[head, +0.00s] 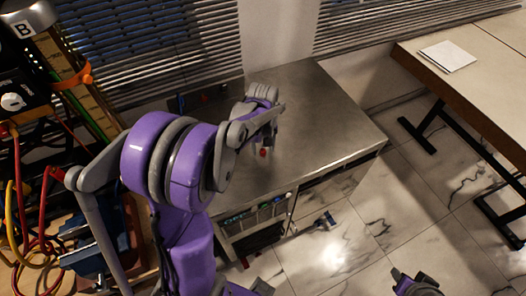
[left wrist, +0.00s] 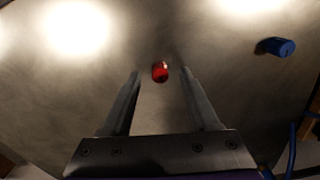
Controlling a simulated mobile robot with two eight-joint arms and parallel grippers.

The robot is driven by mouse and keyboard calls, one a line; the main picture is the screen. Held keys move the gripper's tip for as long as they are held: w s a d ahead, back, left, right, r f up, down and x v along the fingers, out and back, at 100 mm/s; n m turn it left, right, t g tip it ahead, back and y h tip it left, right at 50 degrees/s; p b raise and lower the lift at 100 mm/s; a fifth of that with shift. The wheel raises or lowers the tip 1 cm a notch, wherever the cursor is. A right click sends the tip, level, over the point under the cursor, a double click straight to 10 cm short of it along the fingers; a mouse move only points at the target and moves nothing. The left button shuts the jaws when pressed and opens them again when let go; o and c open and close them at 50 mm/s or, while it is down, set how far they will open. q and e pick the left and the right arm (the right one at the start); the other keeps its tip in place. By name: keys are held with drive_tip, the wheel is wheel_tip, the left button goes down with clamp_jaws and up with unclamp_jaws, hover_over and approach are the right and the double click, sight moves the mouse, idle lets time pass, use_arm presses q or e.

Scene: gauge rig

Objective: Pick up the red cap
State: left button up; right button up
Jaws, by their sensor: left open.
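The red cap (head: 263,152) is a small red piece on the grey metal top of a cabinet. In the left wrist view the red cap (left wrist: 160,71) shows close to the line between my two fingertips, with bare surface on both sides of it. My left gripper (head: 265,138) points down over the cap and is open, with nothing held. I cannot tell the exact height of the fingertips above the surface. A dark and purple part of mine shows at the bottom right of the head view; its jaws are not clear.
The metal cabinet top (head: 325,125) is mostly clear. A blue cylinder (left wrist: 275,46) lies to the right in the left wrist view. A rack with cables (head: 25,170) stands at the left. A table with white paper (head: 447,56) is at the right.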

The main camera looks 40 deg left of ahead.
use_arm(q)
drive_tip(key=shift+f, duration=0.55)
clamp_jaws()
drive_tip(key=shift+r, duration=0.15)
